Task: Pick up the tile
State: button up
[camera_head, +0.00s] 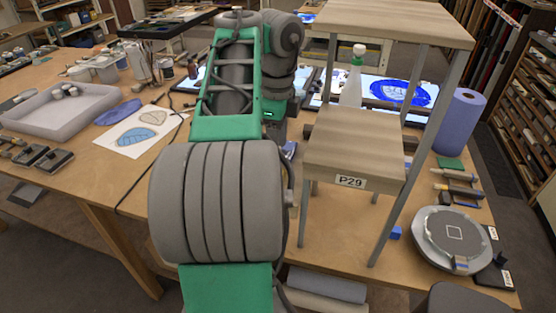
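I cannot tell for sure which thing is the tile. A small flat dark-green square (451,163) lies on the right part of the table, in front of the blue paper roll (459,121). A small blue piece (396,233) lies near the front, beside the right front leg of the wooden shelf stand (352,157). A blue painted oval (398,93) lies on the lit panel at the back right. My arm stretches away from the camera over the middle of the table. My gripper is hidden behind my own arm links, so I see neither its fingers nor anything in them.
A round turntable (450,239) stands at the front right. A pale tray (62,111) and a drawing sheet (141,131) lie at left. Bare wood (110,185) shows at the left front.

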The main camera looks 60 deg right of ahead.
jog(key=shift+c, duration=0.4)
grip_shut()
